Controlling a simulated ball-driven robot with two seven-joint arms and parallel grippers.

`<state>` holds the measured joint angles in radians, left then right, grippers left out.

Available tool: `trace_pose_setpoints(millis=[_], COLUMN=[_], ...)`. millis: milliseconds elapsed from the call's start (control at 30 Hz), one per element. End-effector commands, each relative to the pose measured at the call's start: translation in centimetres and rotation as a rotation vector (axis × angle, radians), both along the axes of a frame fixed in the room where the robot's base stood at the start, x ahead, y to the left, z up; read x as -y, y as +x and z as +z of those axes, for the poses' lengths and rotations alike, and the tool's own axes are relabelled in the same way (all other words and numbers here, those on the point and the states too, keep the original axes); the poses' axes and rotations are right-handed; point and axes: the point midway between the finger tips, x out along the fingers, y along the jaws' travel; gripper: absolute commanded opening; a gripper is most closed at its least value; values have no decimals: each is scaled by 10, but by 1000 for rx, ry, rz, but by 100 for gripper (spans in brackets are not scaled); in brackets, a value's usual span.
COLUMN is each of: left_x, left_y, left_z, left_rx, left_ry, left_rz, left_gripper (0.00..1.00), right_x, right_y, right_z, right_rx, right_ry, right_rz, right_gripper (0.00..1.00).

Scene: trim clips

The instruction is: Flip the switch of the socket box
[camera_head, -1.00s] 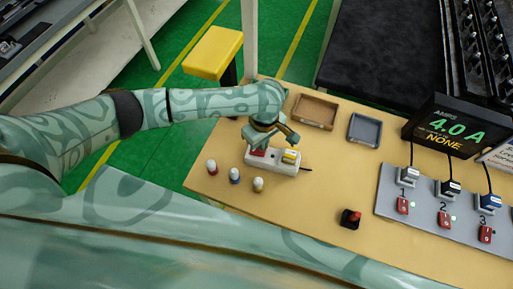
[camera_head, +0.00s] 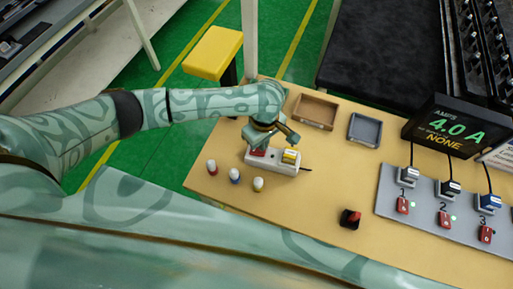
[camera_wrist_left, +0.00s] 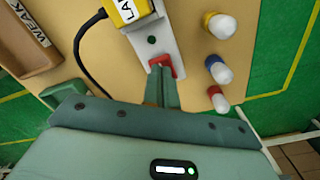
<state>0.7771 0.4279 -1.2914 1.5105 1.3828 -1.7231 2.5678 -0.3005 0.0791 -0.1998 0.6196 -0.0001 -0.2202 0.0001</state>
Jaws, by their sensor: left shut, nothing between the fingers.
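The socket box (camera_head: 280,168) is a white strip on the tan table, with a red switch (camera_head: 258,152) at its left end and a yellow plug (camera_head: 291,157) at its right end. In the left wrist view, the red switch (camera_wrist_left: 163,62) sits right at the tips of my left gripper (camera_wrist_left: 162,72), and the labelled yellow plug (camera_wrist_left: 128,10) is beyond it. My left gripper (camera_head: 262,147) is shut and empty, over the switch. It partly covers the switch, and I cannot tell whether it touches. My right gripper is not in view.
Several small capped pegs (camera_head: 235,176) stand just in front of the socket box. A brown tray (camera_head: 315,111) and a grey tray (camera_head: 365,130) lie behind. A black box with a red rocker (camera_head: 350,218) and a grey panel of switches (camera_head: 427,208) are to the right.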

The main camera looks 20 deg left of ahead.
Motion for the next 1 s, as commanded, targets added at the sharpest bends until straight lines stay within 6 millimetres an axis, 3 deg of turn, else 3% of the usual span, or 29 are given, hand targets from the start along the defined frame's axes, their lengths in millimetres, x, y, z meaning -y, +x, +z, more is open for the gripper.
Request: trace_pose_setpoints(millis=[1000], left_x=[0], left_y=[0], left_z=[-10], left_rx=[0], left_ry=[0], left_rz=[0], left_gripper=[0], right_x=[1], right_y=[0], right_z=[-1], right_rx=[0], right_ry=[-1], right_rz=[1], right_gripper=[85])
